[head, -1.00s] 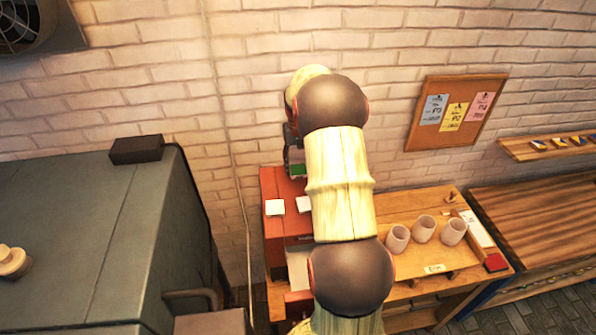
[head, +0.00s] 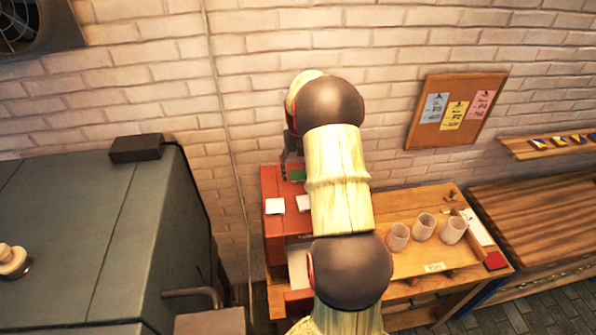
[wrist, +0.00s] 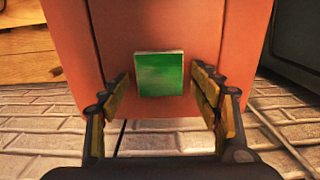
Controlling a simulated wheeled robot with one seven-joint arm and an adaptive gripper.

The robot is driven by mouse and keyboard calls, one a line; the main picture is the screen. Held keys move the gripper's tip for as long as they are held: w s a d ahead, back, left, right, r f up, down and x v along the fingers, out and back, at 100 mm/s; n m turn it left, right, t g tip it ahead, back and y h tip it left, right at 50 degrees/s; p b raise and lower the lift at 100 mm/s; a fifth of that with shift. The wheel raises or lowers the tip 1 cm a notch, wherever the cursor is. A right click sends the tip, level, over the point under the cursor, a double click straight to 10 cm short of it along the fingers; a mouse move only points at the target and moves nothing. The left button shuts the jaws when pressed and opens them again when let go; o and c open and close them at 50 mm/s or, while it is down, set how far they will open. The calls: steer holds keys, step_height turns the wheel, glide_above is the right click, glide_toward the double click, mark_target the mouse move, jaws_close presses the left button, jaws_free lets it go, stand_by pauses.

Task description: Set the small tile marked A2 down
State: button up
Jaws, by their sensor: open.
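A small square tile with a green face (wrist: 159,75) lies flat on the red-orange stand, between my two fingers in the wrist view. I can read no A2 marking on it. It also shows in the head view as a green patch (head: 297,174) at the far end of the stand's top. My gripper (wrist: 161,80) is open, with a finger on each side of the tile and a gap to both. In the head view my gripper is mostly hidden behind my arm.
Two white tiles (head: 275,206) (head: 304,203) lie on the red-orange stand (head: 270,184), nearer than the green one. To the right, a wooden bench (head: 400,203) holds several pale cups (head: 424,227). A brick wall (head: 262,120) stands close behind the stand.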

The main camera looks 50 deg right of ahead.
mark_target(298, 174)
steer(key=shift+r, duration=0.15)
step_height(298, 174, up, 12)
steer(key=b, duration=0.1)
steer(key=a+r+n+t, duration=0.1)
steer(key=a+r, duration=0.3)
steer(key=a, duration=0.3)
steer(key=a+r+n, duration=0.1)
steer(key=a+r, duration=0.3)
steer(key=a, duration=0.3)
steer(key=s+a+r+n+t, duration=0.25)
steer(key=s+a, duration=0.35)
steer(key=a, duration=0.5)
steer(key=s+a+r+n+t, duration=0.1)
steer(key=s+a+r+n, duration=0.15)
steer(key=s+a, duration=0.6)
steer(key=s+a+f+n+t, duration=0.1)
steer(key=s+a+f, duration=0.2)
steer(key=s+a, duration=0.3)
steer(key=a, duration=0.3)
steer(key=shift+s, duration=0.15)
